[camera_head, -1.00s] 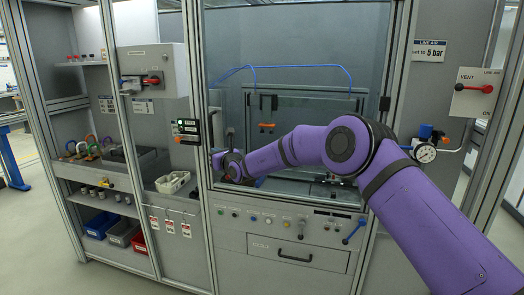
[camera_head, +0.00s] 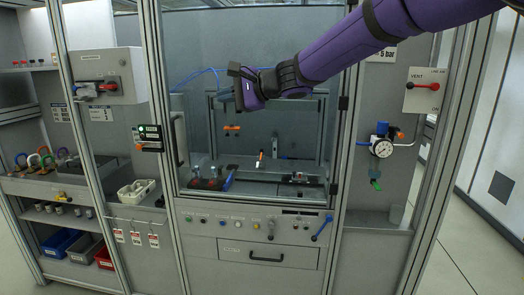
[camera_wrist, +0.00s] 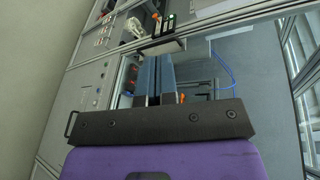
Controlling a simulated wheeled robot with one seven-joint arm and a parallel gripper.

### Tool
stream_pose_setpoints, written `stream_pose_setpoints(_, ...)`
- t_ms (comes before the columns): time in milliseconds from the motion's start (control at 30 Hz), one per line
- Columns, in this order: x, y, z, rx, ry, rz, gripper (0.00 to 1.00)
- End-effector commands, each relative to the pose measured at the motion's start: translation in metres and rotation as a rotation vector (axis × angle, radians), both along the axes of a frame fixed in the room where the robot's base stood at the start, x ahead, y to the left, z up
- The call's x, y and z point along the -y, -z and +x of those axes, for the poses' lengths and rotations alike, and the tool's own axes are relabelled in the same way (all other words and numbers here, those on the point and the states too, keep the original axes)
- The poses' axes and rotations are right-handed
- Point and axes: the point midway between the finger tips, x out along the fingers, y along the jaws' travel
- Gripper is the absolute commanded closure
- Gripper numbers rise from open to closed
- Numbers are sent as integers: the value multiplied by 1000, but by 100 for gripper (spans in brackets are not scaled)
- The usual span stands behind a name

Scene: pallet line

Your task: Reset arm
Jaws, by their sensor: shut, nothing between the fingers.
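My purple arm reaches in from the upper right in the head view. My gripper (camera_head: 236,88) is in front of the upper part of the glazed machine cell (camera_head: 260,130), pointing left, clear of the panels below. In the wrist view my gripper (camera_wrist: 157,60) shows its two dark fingers lying side by side, shut with nothing between them. Some of the cell's upper interior is hidden behind my arm.
A control panel with a drawer (camera_head: 250,252) lies below the cell. A switch box (camera_head: 105,75), shelves and red tags (camera_head: 136,238) are at left.

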Motion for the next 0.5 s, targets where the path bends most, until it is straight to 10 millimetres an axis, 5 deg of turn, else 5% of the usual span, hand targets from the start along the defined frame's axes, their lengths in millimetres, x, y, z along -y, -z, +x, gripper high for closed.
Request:
stream_pose_setpoints(200, 71, -11, -63, 153, -63, -245, 100)
stream_pose_setpoints(500, 172, 2, -152, 296, -134, -598, 100)
